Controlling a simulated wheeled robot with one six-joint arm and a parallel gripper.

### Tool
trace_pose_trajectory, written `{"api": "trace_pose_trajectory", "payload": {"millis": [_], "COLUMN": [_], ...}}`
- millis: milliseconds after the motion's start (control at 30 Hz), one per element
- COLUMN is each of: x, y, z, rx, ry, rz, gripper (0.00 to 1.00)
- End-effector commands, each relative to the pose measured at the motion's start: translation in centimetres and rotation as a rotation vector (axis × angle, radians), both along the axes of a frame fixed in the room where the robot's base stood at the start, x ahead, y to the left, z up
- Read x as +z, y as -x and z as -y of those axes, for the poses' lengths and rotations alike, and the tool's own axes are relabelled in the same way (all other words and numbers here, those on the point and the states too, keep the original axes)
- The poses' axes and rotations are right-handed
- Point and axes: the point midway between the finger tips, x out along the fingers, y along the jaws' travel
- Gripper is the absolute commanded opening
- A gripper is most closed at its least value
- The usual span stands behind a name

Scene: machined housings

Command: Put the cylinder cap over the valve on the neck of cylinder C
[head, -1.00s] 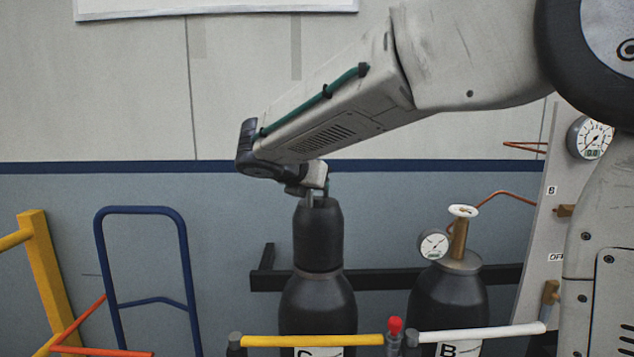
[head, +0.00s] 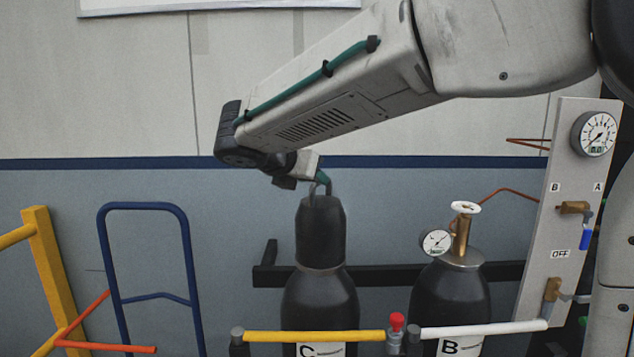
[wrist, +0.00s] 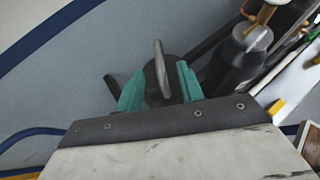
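The dark cylinder cap (head: 320,232) sits upright on the neck of cylinder C (head: 320,305), its lower edge meeting the cylinder's shoulder. The valve is hidden beneath it. A grey loop handle (head: 317,189) stands on the cap's top. My gripper (head: 323,178) is tilted just above the cap at this handle. In the wrist view, the green fingers of my gripper (wrist: 160,72) are spread, with the grey handle (wrist: 161,66) between them and a gap on each side. The cap's dark top (wrist: 177,72) shows behind the handle, partly hidden by the fingers.
Cylinder B (head: 448,300) stands to the right with a bare brass valve and a gauge (head: 436,242). A yellow bar (head: 310,337) and a white bar (head: 480,330) cross in front. A gauge panel (head: 560,210) stands at right, a blue hand-truck frame (head: 148,206) at left.

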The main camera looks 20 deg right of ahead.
Motion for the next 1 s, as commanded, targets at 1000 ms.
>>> {"api": "trace_pose_trajectory", "payload": {"millis": [1000], "x": [-7.0], "y": [10.2], "z": [0.5], "rx": [-0.577], "ry": [-0.575], "rz": [0.204], "gripper": [0.38]}}
